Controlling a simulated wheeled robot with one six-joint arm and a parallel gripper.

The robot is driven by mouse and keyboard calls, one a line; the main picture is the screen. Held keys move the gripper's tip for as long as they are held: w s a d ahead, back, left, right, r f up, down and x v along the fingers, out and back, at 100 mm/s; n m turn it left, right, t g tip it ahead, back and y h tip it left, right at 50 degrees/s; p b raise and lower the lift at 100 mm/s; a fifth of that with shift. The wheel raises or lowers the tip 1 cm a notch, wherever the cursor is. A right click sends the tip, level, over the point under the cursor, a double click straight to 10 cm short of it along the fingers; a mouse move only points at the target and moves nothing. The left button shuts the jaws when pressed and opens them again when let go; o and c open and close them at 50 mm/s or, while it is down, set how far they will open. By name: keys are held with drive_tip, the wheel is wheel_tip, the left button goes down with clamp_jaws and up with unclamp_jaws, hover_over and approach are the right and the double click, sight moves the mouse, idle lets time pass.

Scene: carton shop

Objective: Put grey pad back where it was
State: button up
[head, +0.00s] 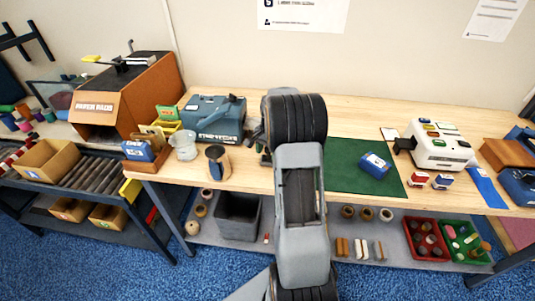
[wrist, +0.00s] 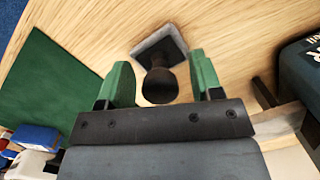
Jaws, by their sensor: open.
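In the wrist view a grey pad (wrist: 148,48) lies on the wooden bench, with a dark top plate and a dark rounded knob (wrist: 160,87) that points toward my gripper. My gripper (wrist: 160,64) is open. Its two green fingers stand apart, one on each side of the knob, with a gap on both sides. I cannot tell how far above the bench the fingertips are. In the head view my arm hides the pad and most of the gripper.
A white machine (head: 441,145) is farther right. The bench by the pad is clear.

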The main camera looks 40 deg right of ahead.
drive_tip(key=r, duration=0.6)
drive_tip(key=d+r, duration=0.1)
drive_tip(key=r, duration=0.3)
drive_tip(key=shift+w+d, duration=0.1)
drive_tip(key=shift+w, duration=0.05)
drive_tip(key=shift+r, duration=0.25)
drive_tip(key=s+a+r+n+t+h, duration=0.15)
drive_tip(key=s+a+n, duration=0.25)
drive_tip(key=a, duration=0.4)
drive_tip(key=s+a+r+n+t, duration=0.1)
drive_tip(key=s+a+r+n, duration=0.2)
drive_tip(key=a, duration=0.5)
drive_tip(key=s+a+f+n+t, duration=0.2)
drive_tip(key=s+a+n, duration=0.4)
drive_tip(key=s, duration=0.5)
drive_tip(key=shift+a+f+n, duration=0.4)
drive_tip(key=shift+a+f, duration=0.35)
drive_tip(key=shift+a, duration=0.4)
